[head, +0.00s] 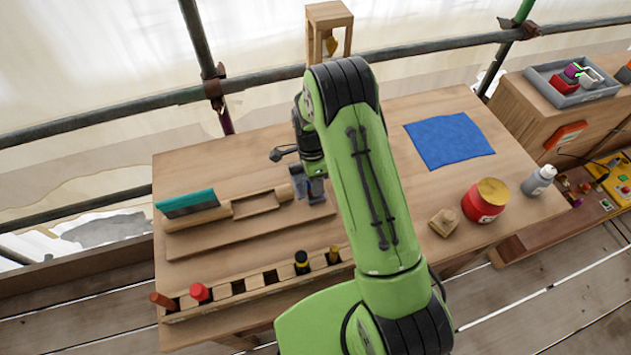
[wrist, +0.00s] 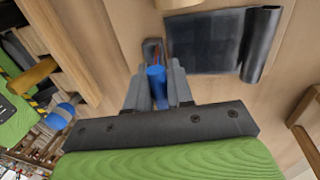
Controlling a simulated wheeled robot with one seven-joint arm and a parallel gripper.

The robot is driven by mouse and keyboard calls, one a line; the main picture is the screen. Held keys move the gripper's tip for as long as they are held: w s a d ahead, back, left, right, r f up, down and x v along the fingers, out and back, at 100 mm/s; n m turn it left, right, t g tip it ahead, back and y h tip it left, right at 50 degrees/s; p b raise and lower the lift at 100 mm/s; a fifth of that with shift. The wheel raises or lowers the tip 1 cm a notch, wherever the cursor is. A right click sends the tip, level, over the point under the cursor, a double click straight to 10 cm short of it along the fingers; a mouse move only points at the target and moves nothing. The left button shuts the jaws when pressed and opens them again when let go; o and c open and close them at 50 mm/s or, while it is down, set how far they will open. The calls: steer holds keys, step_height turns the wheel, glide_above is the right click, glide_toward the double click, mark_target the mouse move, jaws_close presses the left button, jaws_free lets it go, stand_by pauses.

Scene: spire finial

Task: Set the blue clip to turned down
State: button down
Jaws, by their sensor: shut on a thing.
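The blue clip (wrist: 156,84) sits between the two grey fingers of my gripper (wrist: 158,92) in the wrist view. The fingers are shut on it. A little red shows just beyond it. In the head view my gripper (head: 314,190) is low over the table, at the right end of a wooden fixture (head: 238,207) with a long rod-like piece. Only a small bluish patch of the clip shows there, partly hidden by the fingers and my arm. I cannot tell whether the clip is turned up or down.
A slotted wooden rack (head: 245,284) with several capped items runs along the front. A blue cloth (head: 448,140), a red jar (head: 484,201) and a grey bottle (head: 538,180) are to the right. Scaffold poles run behind.

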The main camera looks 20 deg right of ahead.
steer(key=g, duration=0.1)
steer(key=w+g, duration=0.1)
steer(key=g, duration=0.1)
steer(key=shift+w+f, duration=0.15)
steer(key=shift+f, duration=0.2)
steer(key=g+b, duration=0.2)
steer(key=shift+w+f+b, duration=0.25)
steer(key=shift+w+b, duration=0.05)
steer(key=shift+w, duration=0.05)
steer(key=shift+r+g+b, duration=0.1)
steer(key=shift+g+b, duration=0.2)
steer(key=shift+g, duration=0.1)
steer(key=c, duration=1.1)
jaws_free()
steer(key=shift+c, duration=0.2)
step_height(320, 180, up, 10)
steer(key=shift+p, duration=0.35)
